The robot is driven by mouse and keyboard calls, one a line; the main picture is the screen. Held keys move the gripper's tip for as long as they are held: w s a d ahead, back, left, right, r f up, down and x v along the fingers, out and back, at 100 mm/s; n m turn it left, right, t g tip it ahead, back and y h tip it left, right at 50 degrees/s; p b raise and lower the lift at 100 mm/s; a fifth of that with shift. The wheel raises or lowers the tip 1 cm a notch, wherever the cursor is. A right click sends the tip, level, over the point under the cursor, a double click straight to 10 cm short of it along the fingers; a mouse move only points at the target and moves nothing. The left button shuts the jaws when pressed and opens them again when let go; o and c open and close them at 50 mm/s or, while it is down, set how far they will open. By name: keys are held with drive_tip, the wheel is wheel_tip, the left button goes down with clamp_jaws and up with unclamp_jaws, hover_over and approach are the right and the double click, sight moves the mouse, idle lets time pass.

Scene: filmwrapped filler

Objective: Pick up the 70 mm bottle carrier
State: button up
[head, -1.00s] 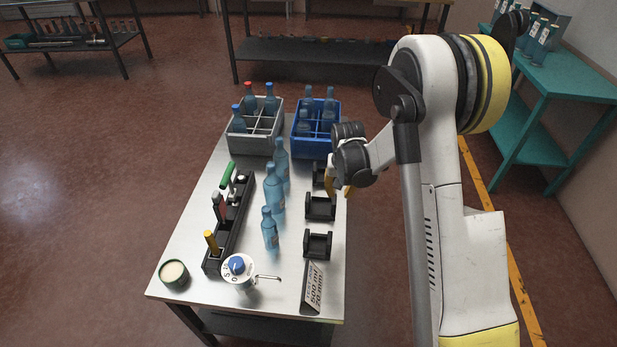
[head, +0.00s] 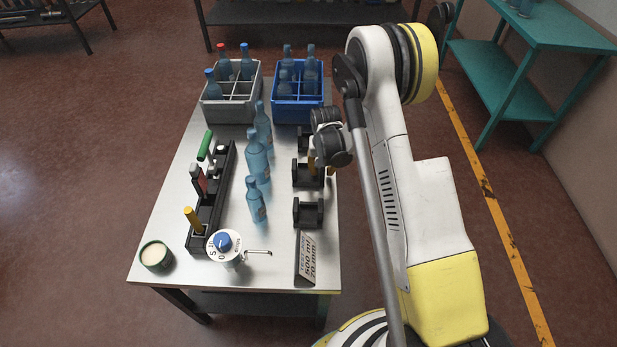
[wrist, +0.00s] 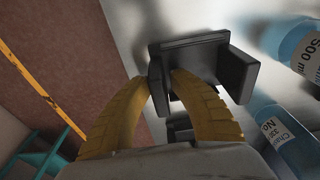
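Three black U-shaped carriers stand in a row along the right side of the table: a far one (head: 303,140), a middle one (head: 300,181) and a near one (head: 308,220). A sign (head: 306,262) reading "500 ml" and "70 mm" stands before the near one. My gripper (head: 322,172) is low at the right end of the middle carrier, its yellow fingers apart. In the wrist view, my gripper (wrist: 163,77) has one fingertip on each side of an end wall of a black carrier (wrist: 200,60). Whether the fingers touch the wall cannot be told.
Blue bottles (head: 257,160) stand left of the carriers. A grey crate (head: 231,108) and a blue crate (head: 298,105) with bottles are at the back. A tool rack (head: 222,190), a blue-knobbed device (head: 226,246) and a round tin (head: 156,256) are left and front.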

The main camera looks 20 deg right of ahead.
drive_tip(key=shift+w+f, duration=0.1)
drive_tip(key=shift+f, duration=0.5)
drive_tip(key=shift+r, duration=0.1)
clamp_jaws()
